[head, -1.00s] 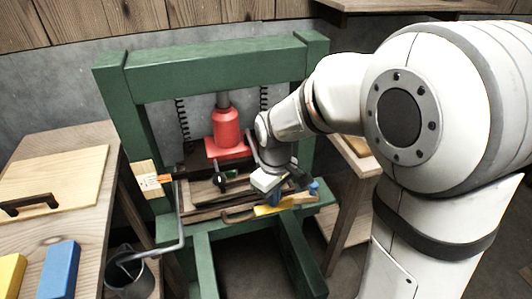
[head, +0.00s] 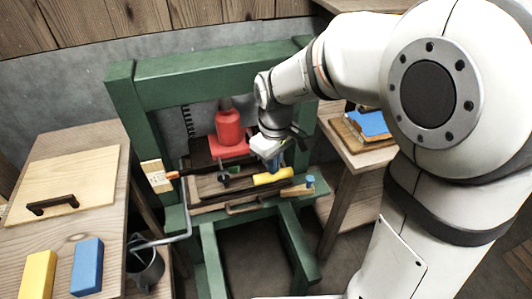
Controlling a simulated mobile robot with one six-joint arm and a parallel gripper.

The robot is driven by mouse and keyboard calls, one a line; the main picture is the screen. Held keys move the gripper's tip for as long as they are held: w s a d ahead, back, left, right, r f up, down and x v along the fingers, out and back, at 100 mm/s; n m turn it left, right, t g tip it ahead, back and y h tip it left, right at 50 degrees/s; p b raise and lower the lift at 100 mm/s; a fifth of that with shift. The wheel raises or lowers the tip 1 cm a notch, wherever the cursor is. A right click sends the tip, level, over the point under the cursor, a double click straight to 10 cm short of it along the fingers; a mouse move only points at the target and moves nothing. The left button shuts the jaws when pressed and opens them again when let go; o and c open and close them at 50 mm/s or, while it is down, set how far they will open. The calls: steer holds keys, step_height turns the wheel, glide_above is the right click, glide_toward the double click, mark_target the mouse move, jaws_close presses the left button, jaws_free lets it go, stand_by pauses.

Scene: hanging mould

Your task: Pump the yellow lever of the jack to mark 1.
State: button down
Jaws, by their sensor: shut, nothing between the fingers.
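The yellow lever (head: 273,177) sticks out to the right at the front of the green press, above its lower beam. The red jack (head: 230,128) stands upright inside the press frame. A pale scale plate (head: 157,176) is on the left post, with an orange pointer (head: 173,175) beside it; its marks are too small to read. My gripper (head: 275,166) is shut and points down right at the lever, its blue fingertips partly hidden. I cannot tell whether it touches the lever.
The green press frame (head: 215,64) surrounds the jack closely. A left bench (head: 50,240) holds a lidded board, a yellow block (head: 37,274) and a blue block (head: 87,266). A wooden table (head: 370,158) stands at right.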

steer(key=shift+f, duration=0.1)
step_height(320, 180, down, 7)
steer(key=b, duration=0.6)
step_height(320, 180, up, 7)
steer(key=p, duration=0.6)
step_height(320, 180, up, 6)
steer(key=p, duration=0.4)
steer(key=shift+p, duration=0.4)
